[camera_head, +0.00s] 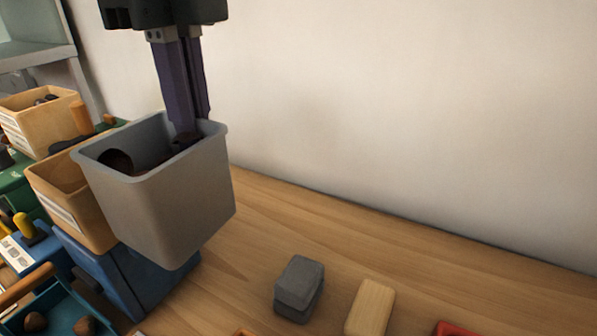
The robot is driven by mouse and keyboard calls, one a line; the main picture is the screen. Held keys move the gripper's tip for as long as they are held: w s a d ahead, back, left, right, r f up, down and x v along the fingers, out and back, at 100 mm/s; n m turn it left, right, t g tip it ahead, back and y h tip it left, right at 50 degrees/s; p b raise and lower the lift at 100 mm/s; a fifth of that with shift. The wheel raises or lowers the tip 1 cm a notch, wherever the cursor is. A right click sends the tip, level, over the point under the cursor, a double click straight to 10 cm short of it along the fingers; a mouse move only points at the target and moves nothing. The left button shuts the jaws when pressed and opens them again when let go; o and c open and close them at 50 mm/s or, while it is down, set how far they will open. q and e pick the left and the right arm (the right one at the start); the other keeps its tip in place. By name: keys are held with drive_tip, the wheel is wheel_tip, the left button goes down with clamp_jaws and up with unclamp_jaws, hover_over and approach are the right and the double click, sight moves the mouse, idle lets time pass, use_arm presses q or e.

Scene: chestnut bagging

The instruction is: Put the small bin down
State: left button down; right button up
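The small bin (165,205) is a grey, open-topped tub at the left of the head view. It is tilted and appears to hang in the air in front of a blue box. Dark brown, rounded contents (116,161) show inside it. One gripper (187,125), which I take to be my left, comes down from the top with long dark purple fingers. They are close together at the bin's back rim and appear shut on its wall; the tips are partly hidden. My other gripper is not in view.
Tan bins (62,190), a blue box (150,285) and a teal tray (60,312) crowd the left. A grey block (299,285), a pale wooden block (370,306) and a red item (455,329) lie at the front. The wooden table (290,215) is clear along the wall.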

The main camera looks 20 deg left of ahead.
sight(210, 206)
use_arm(q)
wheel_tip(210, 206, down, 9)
drive_tip(key=shift+b, duration=0.8)
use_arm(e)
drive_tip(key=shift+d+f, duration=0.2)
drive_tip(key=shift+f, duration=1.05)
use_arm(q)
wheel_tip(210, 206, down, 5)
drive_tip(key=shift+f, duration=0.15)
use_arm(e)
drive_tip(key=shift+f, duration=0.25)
use_arm(q)
drive_tip(key=shift+b, duration=0.3)
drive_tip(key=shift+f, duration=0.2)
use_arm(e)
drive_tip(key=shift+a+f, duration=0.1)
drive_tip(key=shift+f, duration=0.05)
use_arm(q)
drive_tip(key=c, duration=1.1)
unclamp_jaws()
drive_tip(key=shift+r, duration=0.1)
